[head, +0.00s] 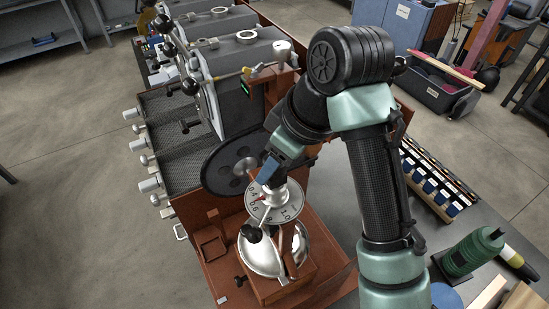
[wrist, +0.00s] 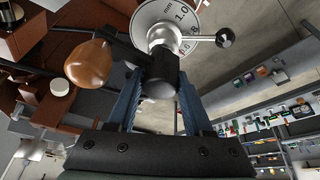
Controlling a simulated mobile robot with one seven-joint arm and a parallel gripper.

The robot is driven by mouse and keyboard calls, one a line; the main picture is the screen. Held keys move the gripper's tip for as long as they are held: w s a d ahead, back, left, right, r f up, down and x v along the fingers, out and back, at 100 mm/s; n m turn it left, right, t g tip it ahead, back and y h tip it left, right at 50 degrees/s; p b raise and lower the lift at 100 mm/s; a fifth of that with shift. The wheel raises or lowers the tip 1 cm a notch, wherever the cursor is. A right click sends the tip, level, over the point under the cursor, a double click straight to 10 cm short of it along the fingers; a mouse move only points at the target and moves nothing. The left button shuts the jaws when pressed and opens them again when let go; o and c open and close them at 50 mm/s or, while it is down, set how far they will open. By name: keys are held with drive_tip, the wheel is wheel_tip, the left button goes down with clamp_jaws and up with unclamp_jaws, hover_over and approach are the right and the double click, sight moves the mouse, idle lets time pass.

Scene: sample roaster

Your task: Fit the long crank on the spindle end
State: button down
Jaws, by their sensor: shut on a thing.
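My gripper (head: 271,172) points down at the numbered dial disc (head: 288,207) above a shiny metal bowl. In the wrist view, its two blue fingers (wrist: 158,88) are shut on the black hub of the long crank (wrist: 160,76). The crank's dark arm runs left, and a brown wooden knob (wrist: 88,63) shows beside it. The hub is close against the silver spindle collar (wrist: 161,32) in front of the dial (wrist: 183,14); I cannot tell whether it is seated. A silver lever with a black ball (wrist: 225,37) sticks out from the collar. The head view hides most of the crank.
A big black wheel (head: 222,178) stands just left of my gripper on the brown machine. The metal bowl (head: 262,258) is below the dial. A tray of small bottles (head: 436,185) and a green spool (head: 473,252) are on the bench to the right.

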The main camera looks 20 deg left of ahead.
drive_tip(key=shift+f, duration=0.15)
drive_tip(key=shift+c, duration=1.1)
unclamp_jaws()
drive_tip(key=b+v, duration=0.2)
drive_tip(key=v, duration=1.1)
